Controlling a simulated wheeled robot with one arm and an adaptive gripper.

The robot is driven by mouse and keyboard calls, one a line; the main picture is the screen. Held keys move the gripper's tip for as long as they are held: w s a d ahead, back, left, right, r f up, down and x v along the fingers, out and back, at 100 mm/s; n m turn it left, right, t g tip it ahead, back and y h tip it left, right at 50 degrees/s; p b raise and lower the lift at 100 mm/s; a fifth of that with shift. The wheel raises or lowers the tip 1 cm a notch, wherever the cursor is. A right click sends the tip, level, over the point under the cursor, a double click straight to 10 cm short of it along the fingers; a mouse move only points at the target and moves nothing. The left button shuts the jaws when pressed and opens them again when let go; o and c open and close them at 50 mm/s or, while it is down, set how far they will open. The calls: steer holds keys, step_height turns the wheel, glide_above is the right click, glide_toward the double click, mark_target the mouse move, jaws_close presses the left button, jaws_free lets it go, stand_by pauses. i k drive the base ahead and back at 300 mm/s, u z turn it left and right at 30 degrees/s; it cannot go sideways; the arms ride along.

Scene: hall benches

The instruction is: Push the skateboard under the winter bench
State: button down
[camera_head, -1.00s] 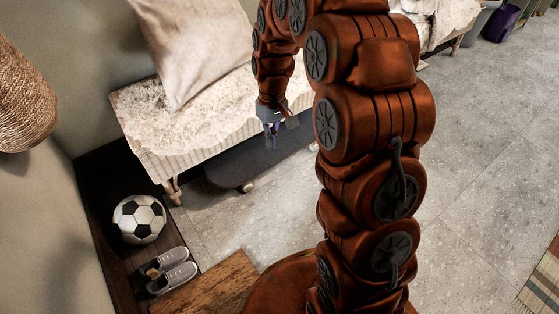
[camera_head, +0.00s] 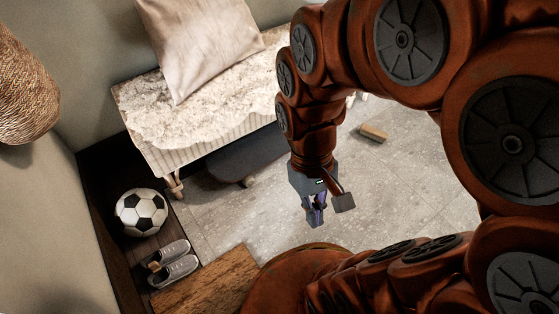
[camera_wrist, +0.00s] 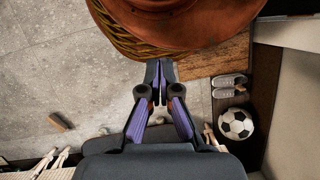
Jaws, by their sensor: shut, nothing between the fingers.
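The skateboard (camera_head: 245,160) has a dark deck. In the head view it lies on the floor along the front of the bench, partly beneath its edge, with a pale wheel showing at the near side. The winter bench (camera_head: 222,136) has a striped seat edge, a fluffy cream throw and a pillow. My gripper (camera_head: 315,218) is shut and empty, pointing down in front of the bench, apart from the skateboard and nearer to me.
A wooden block (camera_head: 373,133) lies on the grey floor to the right. A football (camera_head: 141,213) and grey shoes (camera_head: 172,265) sit on a dark ledge at left. A wooden board (camera_head: 208,287) is in front. A woven basket (camera_head: 25,90) is at upper left.

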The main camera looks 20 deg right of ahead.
mark_target(238, 161)
steer(key=u, duration=1.85)
steer(key=k, duration=0.75)
steer(key=z, duration=0.85)
steer(key=i, duration=0.45)
steer(key=u, duration=0.05)
